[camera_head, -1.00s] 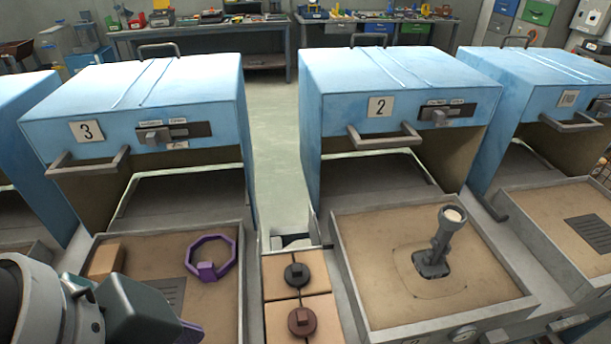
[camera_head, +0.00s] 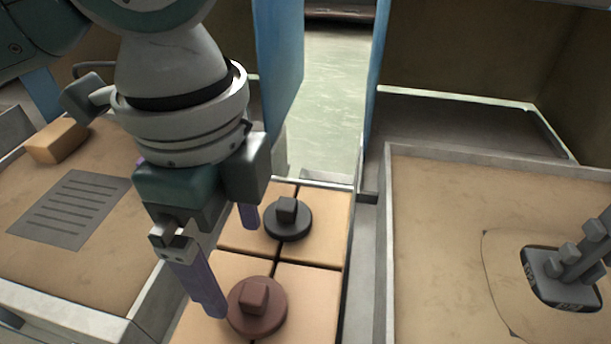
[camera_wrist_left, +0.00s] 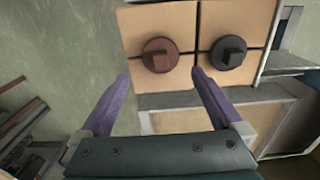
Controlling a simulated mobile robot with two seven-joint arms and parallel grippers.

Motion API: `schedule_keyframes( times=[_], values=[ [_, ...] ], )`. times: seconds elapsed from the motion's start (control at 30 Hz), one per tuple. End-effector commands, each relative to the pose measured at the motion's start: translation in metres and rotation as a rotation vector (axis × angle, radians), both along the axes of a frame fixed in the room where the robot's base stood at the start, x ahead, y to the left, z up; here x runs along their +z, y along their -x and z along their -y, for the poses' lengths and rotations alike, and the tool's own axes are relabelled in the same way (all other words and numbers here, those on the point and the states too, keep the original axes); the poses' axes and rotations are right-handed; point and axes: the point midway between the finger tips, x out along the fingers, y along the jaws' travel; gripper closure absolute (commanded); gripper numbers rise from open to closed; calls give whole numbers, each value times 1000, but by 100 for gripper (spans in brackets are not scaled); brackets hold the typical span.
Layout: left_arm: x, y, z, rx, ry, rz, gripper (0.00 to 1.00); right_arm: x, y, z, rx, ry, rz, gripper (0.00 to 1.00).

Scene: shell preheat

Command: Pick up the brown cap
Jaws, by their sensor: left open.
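The brown cap (camera_head: 256,306) is a round disc with a square knob. It sits on a tan tiled block between two trays, near the bottom of the head view. It also shows in the left wrist view (camera_wrist_left: 160,55), just beyond the fingertips and between their lines. My left gripper (camera_head: 232,268) is open and empty, with purple fingers pointing down beside the caps. One finger overlaps the brown cap's left edge in the head view; I cannot tell whether it touches. My right gripper is not in view.
A black cap (camera_head: 288,219) sits on the tiles (camera_head: 328,215) just behind the brown one. The right tray (camera_head: 440,230) holds a grey upright fixture (camera_head: 562,276). The left tray (camera_head: 110,160) holds a tan block (camera_head: 57,140) and a slotted plate (camera_head: 72,208).

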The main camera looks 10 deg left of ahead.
Motion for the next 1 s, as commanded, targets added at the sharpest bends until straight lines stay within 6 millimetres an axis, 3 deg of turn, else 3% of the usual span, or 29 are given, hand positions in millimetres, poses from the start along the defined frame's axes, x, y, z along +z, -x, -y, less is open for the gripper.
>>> schedule_keyframes(
  times=[0.7, 1.0],
  values=[
    [-95, -2, 3, -3, -6, -2, 0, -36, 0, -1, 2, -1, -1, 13],
    [-101, -2, 3, -4, -5, 0, 0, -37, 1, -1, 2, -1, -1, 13]
  ],
)
